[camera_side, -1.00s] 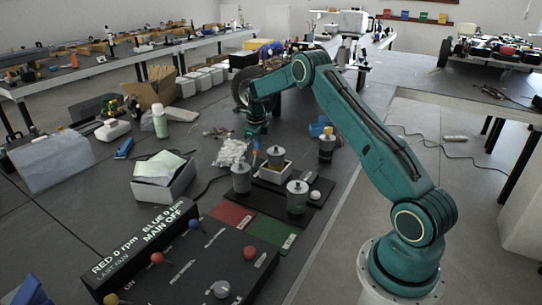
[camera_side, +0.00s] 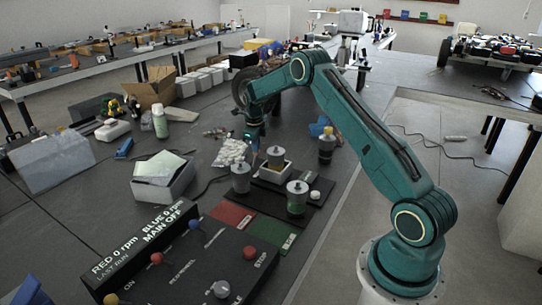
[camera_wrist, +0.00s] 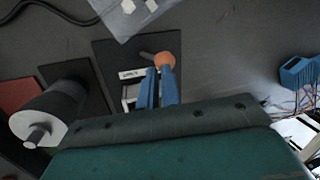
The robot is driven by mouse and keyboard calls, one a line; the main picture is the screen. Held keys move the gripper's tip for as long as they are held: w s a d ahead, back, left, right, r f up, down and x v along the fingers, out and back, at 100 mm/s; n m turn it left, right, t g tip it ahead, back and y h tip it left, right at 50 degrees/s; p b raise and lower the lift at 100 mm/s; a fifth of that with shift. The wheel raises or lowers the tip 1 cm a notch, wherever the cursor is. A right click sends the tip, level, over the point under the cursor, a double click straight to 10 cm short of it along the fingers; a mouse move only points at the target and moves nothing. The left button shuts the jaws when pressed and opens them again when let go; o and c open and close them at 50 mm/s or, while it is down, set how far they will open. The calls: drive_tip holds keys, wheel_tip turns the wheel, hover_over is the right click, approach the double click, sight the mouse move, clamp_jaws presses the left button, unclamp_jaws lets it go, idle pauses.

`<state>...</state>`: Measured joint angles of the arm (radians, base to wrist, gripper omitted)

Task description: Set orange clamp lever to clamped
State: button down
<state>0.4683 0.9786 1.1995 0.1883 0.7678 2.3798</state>
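The clamp lever shows in the wrist view as an orange ball knob (camera_wrist: 165,60) on a short grey shaft (camera_wrist: 147,55), which points left from the knob. A small white label (camera_wrist: 132,73) lies beside it on a dark plate. The two blue fingers of my gripper (camera_wrist: 159,70) are close together, with their tips right at the knob. I cannot tell whether they touch or grip it. In the side view my gripper (camera_side: 253,142) points down behind the white-edged fixture (camera_side: 272,176); the lever is too small to make out there.
Grey cylinders (camera_side: 241,178) stand close around the fixture; one (camera_wrist: 45,115) is left of my fingers in the wrist view. A blue part with wires (camera_wrist: 298,72) is at right.

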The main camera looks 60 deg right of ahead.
drive_tip(key=shift+s+a+f, duration=0.1)
drive_tip(key=shift+a+f, duration=0.3)
drive_tip(key=shift+a, duration=0.05)
drive_tip(key=shift+a+r, duration=0.1)
drive_tip(key=d+v, duration=0.2)
drive_tip(key=v, duration=1.1)
drive_tip(key=shift+s+d+r, duration=0.3)
drive_tip(key=shift+s+d, duration=0.05)
drive_tip(key=shift+d, duration=0.45)
drive_tip(key=shift+a+r, duration=0.1)
